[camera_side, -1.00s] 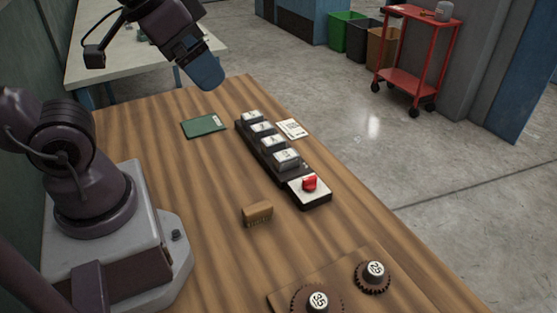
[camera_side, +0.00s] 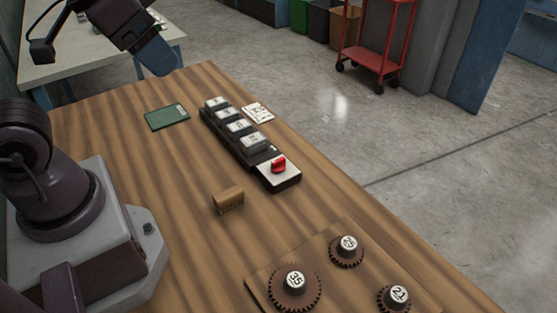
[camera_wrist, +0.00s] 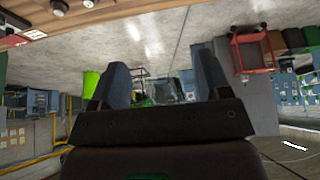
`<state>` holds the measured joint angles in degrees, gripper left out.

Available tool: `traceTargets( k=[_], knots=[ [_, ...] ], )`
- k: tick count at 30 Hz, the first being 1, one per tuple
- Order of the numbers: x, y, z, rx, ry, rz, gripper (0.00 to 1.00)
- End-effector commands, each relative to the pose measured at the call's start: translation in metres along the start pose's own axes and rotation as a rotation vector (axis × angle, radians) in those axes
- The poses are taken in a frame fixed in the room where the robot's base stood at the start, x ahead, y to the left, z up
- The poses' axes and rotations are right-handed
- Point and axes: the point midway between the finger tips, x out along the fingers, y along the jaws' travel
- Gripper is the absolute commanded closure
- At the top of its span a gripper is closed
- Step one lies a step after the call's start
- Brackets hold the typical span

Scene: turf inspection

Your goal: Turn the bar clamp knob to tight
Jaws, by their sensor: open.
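The red knob (camera_side: 278,165) sits on a white plate at the near end of a long black bar fixture (camera_side: 286,185) in the side view. Several pale blocks stand in a row along the rest of the bar. Markings around the knob are too small to read. My gripper (camera_side: 162,66) is high, beyond the far left end of the bar and well away from the knob. In the wrist view my gripper (camera_wrist: 160,68) shows two blue fingers spread apart with nothing between them. The knob cannot be made out in the wrist view.
A brown block (camera_side: 228,201) lies left of the knob. A board with gears (camera_side: 294,288) is at the near edge. A green booklet (camera_side: 167,117) and a white card (camera_side: 258,112) lie near the bar. A red cart (camera_side: 380,45) stands on the floor.

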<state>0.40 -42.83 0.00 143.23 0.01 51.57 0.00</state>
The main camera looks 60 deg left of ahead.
Motion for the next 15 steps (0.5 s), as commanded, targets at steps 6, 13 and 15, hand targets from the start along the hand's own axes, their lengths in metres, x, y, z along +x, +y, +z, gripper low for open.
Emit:
traceTargets(
  k=[6, 13, 15],
  knots=[
    [0.033, 0.008, -0.001, 0.019, -0.165, 0.045, 0.36],
    [0.091, 0.016, -0.026, -0.174, -0.385, 0.069, 0.36],
    [0.112, 0.016, -0.033, -0.277, -0.440, 0.046, 0.36]
  ],
)
